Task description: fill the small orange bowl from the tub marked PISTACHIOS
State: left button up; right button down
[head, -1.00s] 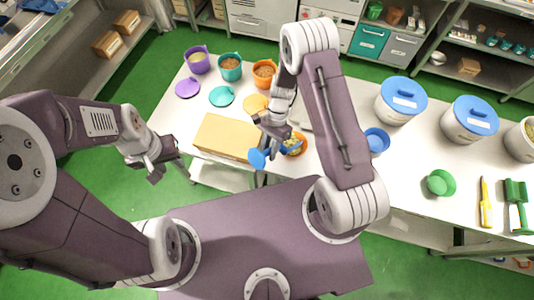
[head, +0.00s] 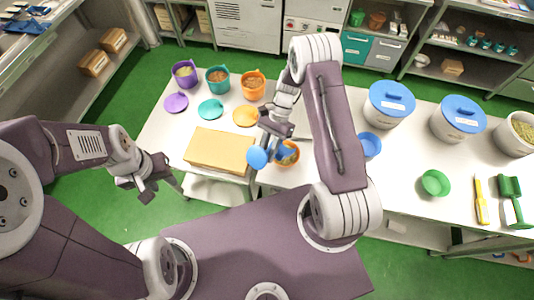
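The small orange bowl (head: 295,160) sits on the white table near its front edge, partly hidden by my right gripper and a blue scoop. Some yellowish-green contents show in it. My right gripper (head: 277,142) is shut on the blue scoop (head: 258,158), just beside and over the bowl; I cannot tell whether the scoop holds anything. An open white tub (head: 512,140) with greenish contents stands at the far right; its label cannot be read. My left gripper (head: 158,191) is open and empty, off the table's left front.
Two white tubs with blue lids (head: 390,100) (head: 458,115) stand on the right. A blue bowl (head: 370,145), green bowl (head: 435,183), yellow-handled tool (head: 481,202) and green tool (head: 513,200) lie nearby. A tan box (head: 220,151) and colored cups (head: 185,75) with lids are left.

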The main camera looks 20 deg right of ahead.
notch_tip(320, 180, up, 5)
jog(key=t+h+p, duration=0.1)
jog(key=h+p, duration=0.1)
jog(key=p, duration=0.3)
jog(key=t+h+p, duration=0.2)
jog(key=h+p, duration=0.1)
jog(key=p, duration=0.1)
jog(key=shift+s+a+r+m+p, duration=0.1)
jog(key=shift+s+m+p, duration=0.05)
jog(key=shift+m+p, duration=0.2)
jog(key=shift+t+h, duration=0.4)
jog(key=shift+h, duration=0.3)
